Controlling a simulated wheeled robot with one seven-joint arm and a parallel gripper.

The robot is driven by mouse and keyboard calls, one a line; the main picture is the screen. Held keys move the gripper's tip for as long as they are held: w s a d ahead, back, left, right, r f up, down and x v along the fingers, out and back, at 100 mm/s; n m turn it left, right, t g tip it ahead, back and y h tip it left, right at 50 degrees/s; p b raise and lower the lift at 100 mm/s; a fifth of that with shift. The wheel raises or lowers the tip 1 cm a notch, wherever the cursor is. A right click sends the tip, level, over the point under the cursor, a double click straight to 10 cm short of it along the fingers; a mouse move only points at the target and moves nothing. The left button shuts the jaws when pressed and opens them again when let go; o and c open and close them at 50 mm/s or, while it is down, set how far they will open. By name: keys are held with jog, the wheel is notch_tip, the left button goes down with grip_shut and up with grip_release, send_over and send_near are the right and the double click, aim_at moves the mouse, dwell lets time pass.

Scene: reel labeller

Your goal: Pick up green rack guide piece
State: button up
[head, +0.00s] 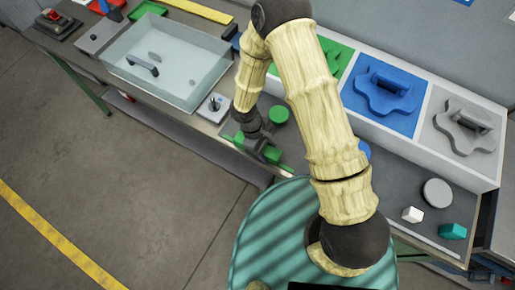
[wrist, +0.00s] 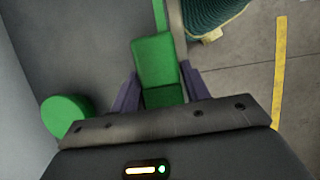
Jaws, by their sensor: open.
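The green block (wrist: 155,60), which I take to be the green rack guide piece, lies between the fingers of my gripper (wrist: 160,88) in the wrist view. The fingers are apart, one on each side of its near part; I cannot tell whether either touches it. In the head view my gripper (head: 258,150) is low over the grey tray surface, with green (head: 272,155) showing beside it. My gripper and arm partly hide the piece there. A green round piece (head: 279,115) stands close by; it also shows at the left in the wrist view (wrist: 66,115).
A white rack holds blue (head: 385,90) and grey (head: 464,126) shaped pieces behind the tray. A grey disc (head: 437,193), a white block (head: 412,214) and a teal block (head: 452,231) lie at the right. A clear bin (head: 170,88) stands left.

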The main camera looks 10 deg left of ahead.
aim_at(267, 149)
jog(key=shift+c, duration=0.5)
jog(key=c, duration=0.8)
jog(key=shift+o, duration=0.2)
notch_tip(267, 149, up, 10)
jog(key=shift+r+b, duration=0.1)
jog(key=shift+b, duration=0.7)
